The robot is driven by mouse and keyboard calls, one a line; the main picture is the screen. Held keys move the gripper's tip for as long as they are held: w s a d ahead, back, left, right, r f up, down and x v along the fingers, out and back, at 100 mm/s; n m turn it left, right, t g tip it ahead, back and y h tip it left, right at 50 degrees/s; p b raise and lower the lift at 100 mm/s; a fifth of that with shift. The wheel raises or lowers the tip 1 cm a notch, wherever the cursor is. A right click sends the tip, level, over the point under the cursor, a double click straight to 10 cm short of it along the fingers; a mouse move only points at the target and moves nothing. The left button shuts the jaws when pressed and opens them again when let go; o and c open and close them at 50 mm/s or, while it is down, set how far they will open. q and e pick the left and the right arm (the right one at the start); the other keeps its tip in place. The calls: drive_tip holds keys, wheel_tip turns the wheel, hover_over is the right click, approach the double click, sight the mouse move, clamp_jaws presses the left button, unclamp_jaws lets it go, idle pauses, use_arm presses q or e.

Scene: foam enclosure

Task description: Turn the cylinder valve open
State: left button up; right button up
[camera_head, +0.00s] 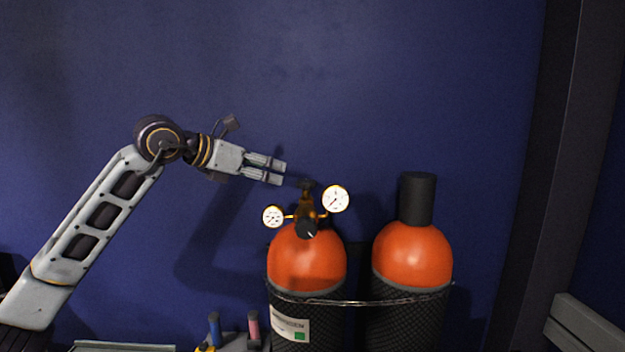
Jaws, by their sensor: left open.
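The left cylinder (290,262) is orange on top with a black mesh sleeve below. A brass regulator with two round gauges sits on its top. The valve (306,185) is a small dark handle at the top of the brass fitting, partly lost against the dark wall. A black knob (306,228) is on the front of the regulator. My left gripper (282,173) comes in from the left, its fingers pointing right. It is open and empty, just left of and slightly above the valve, apparently not touching it. My right gripper is not in view.
A second orange cylinder (411,256) with a black cap (417,199) stands to the right. A chain (355,303) runs across both cylinders. A grey rail (588,325) is at the lower right. The blue wall is behind.

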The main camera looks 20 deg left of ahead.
sight(303, 181)
use_arm(q)
drive_tip(key=shift+w+a+r+y, duration=0.15)
drive_tip(key=shift+w+a+y, duration=0.05)
drive_tip(key=shift+a+y, duration=0.1)
drive_tip(key=shift+w+d+f+p, duration=0.25)
drive_tip(key=shift+w+p, duration=0.15)
drive_tip(key=shift+w, duration=0.1)
drive_tip(key=p+x, duration=0.3)
drive_tip(key=x, duration=0.7)
drive_tip(key=shift+w+d, duration=0.15)
drive_tip(key=shift+w, duration=0.1)
drive_tip(key=shift+w+d+f+p, duration=0.3)
drive_tip(key=shift+w+p, duration=0.1)
drive_tip(key=shift+w, duration=0.1)
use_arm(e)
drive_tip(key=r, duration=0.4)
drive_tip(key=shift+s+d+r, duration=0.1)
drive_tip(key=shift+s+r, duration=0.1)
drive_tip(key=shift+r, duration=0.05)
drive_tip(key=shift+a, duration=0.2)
